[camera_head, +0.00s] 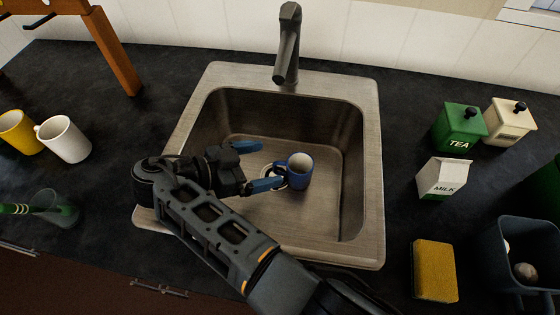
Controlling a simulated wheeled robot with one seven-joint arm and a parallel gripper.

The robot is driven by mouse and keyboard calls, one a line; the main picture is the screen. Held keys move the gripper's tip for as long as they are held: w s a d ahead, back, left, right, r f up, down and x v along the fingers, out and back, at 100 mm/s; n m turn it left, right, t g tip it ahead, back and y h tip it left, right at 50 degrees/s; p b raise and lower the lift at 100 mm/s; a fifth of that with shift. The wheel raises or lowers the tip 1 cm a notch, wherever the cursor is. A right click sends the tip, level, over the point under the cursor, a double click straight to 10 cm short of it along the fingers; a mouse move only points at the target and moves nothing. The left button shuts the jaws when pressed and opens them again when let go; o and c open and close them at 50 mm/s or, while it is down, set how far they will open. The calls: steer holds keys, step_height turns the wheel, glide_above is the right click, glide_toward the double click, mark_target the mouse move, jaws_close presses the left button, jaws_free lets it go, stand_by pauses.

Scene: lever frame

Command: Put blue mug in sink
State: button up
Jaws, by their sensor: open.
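The blue mug (300,172) is in the sink, seen from above with its pale inside showing. It looks upright near the middle of the basin. The sink (373,150) is a brushed metal basin set in the dark counter. My gripper (258,166) is over the basin just left of the mug. Its two blue-tipped fingers are spread apart with nothing between them. The lower fingertip is close to the mug's left side; I cannot tell whether they touch. My arm hides the sink's lower left part.
A dark faucet (287,45) rises behind the sink. White (64,140) and yellow (18,132) mugs and a glass (54,207) stand left. A tea canister (459,128), milk carton (443,180), yellow sponge (435,270) and grey bin (495,255) are right. A wooden frame (112,52) stands at back left.

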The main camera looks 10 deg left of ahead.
steer(key=shift+v, duration=1.1)
steer(key=shift+w, duration=0.1)
